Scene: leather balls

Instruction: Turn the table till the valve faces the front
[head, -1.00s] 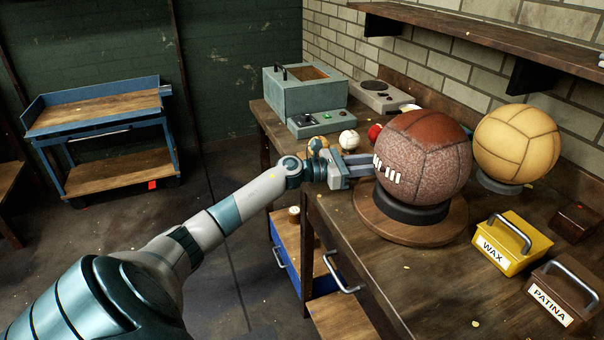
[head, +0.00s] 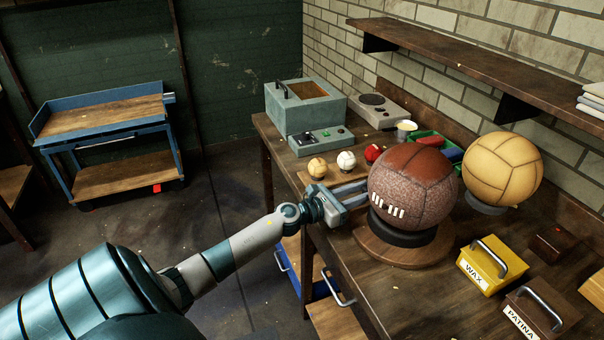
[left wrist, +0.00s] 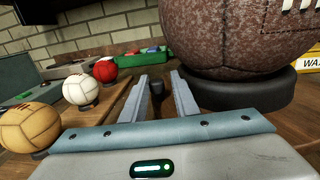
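A large brown leather ball (head: 412,180) with white lacing sits in a black ring (head: 402,234) on a round wooden turntable (head: 400,254). The lacing (head: 388,205) is on its front-left side in the head view. I cannot make out a valve. My left gripper (head: 362,190) is at the turntable's left side, beside the ball. In the left wrist view its two fingers (left wrist: 160,90) are apart, with a short dark peg (left wrist: 157,88) between them near the ring. A gap shows beside the peg. My right gripper is not in view.
Small balls in tan (head: 317,167), white (head: 346,161) and red (head: 373,153) stand behind my gripper. A yellow ball (head: 502,168) stands behind right. A yellow WAX box (head: 487,268) and a brown PATINA box (head: 535,310) are at right. The front bench top is clear.

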